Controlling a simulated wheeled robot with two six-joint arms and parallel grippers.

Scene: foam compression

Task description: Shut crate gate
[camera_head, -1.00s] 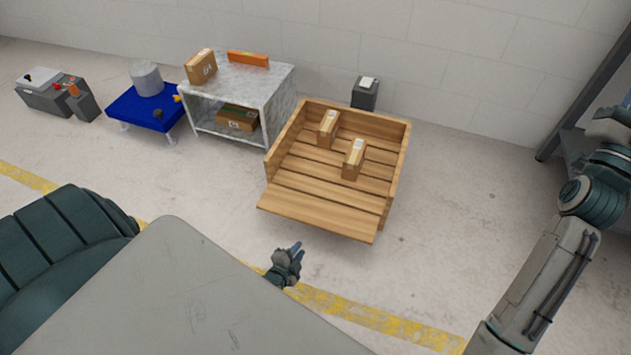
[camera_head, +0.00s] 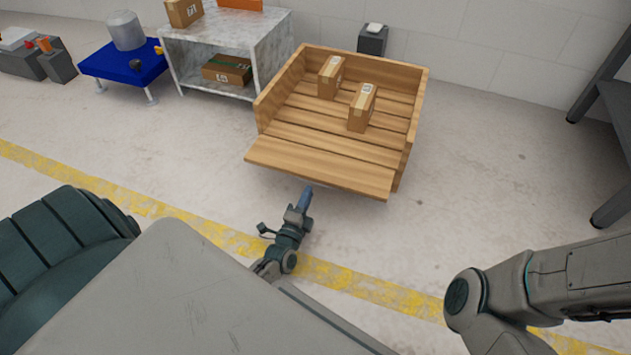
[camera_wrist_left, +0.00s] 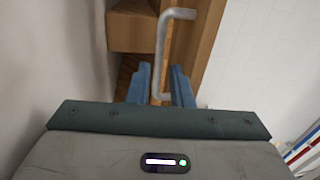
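The wooden crate (camera_head: 410,120) stands on the floor with its front gate (camera_head: 318,167) folded down and outward, open. Two cardboard boxes (camera_head: 331,78) (camera_head: 362,108) stand inside on the slats. My left gripper (camera_head: 306,196) is just in front of the gate's front edge, low over the floor. In the left wrist view, its two blue fingers (camera_wrist_left: 160,88) are apart, and a bent grey metal handle (camera_wrist_left: 162,50) beside wood reaches down between them. I cannot tell whether they touch it. My right arm comes in at the right, its gripper out of frame.
A grey table (camera_head: 222,45) with boxes stands left of the crate, with a blue stand (camera_head: 110,70) beyond it. A small dark bin (camera_head: 372,42) is behind the crate. A dark shelf frame (camera_head: 610,110) is at the right. The floor in front is clear.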

